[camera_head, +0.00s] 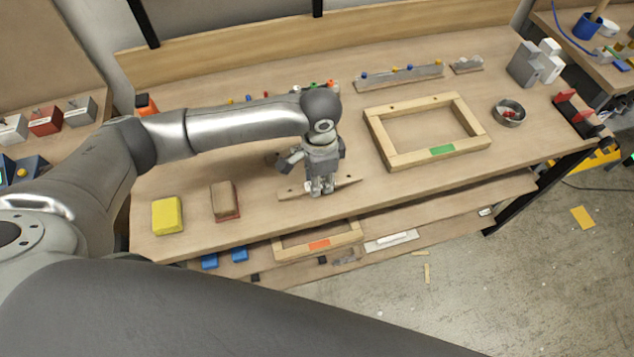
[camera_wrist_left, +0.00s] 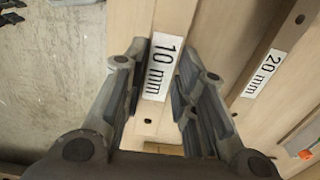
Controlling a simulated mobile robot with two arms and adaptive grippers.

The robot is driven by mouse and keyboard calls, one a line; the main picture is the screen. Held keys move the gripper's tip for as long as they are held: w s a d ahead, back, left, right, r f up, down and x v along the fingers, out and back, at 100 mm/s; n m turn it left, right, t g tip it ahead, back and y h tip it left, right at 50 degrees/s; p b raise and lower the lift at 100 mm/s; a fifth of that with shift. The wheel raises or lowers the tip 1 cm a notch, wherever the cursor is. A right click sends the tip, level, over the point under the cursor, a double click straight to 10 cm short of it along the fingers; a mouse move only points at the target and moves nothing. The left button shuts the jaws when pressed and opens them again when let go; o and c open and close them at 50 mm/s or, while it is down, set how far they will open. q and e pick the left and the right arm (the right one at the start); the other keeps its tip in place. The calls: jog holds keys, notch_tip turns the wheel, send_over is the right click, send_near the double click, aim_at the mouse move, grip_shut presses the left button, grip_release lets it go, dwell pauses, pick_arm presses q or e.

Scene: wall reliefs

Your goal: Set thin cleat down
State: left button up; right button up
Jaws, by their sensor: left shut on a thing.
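My left gripper (camera_head: 320,190) points down over the front middle of the bench. It is shut on the thin cleat (camera_head: 345,183), a narrow pale wooden strip whose ends show on both sides of the fingers. In the left wrist view the "10 mm" label of the thin cleat (camera_wrist_left: 163,65) lies between the fingers of my left gripper (camera_wrist_left: 160,88). I cannot tell whether the cleat touches the bench top. A wooden piece labelled "20 mm" (camera_wrist_left: 264,72) lies to its right in the wrist view. My right gripper is not in view.
On the workbench (camera_head: 300,222), a wooden frame with a green label (camera_head: 400,158) lies to the right. A yellow block (camera_head: 167,215) and a brown block (camera_head: 225,200) lie to the left. A round metal dish (camera_head: 509,113) stands farther right. A lower shelf holds an orange-labelled frame (camera_head: 345,240).

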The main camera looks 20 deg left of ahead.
pick_arm(q)
jog(key=f, duration=0.2)
jog(key=f+p, duration=0.1)
jog(key=shift+w+a+f, duration=0.15)
jog(key=shift+a+f, duration=0.2)
jog(key=shift+a, duration=0.05)
jog(key=shift+f, duration=0.15)
jog(key=o, duration=1.1)
jog(key=shift+c, duration=0.2)
notch_tip(320, 180, up, 12)
jog(key=b, duration=0.1)
jog(key=shift+r+b, duration=0.2)
jog(key=shift+b, duration=0.2)
jog(key=shift+d, duration=0.1)
